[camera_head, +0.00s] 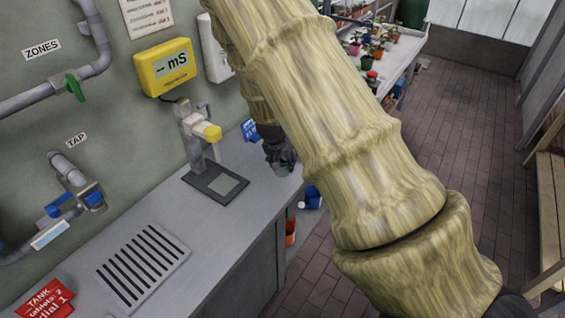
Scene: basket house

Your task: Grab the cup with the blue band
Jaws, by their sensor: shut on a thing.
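My gripper (281,160) is small and dark at the counter's far right edge, below my large tan arm. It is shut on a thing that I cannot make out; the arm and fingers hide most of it. No cup with a blue band can be clearly told in this view. A blue object with a white end (311,198) shows beyond the counter edge, lower than the top and to the right of my gripper; it is too small to identify surely.
The grey counter (215,235) carries a stand with a yellow part (205,132), a drain grille (143,266), a blue sign (250,130) and a red card (48,299). Pipes (75,180) line the left wall. Potted plants stand on a far bench (412,45). Brick floor (465,130) is clear at right.

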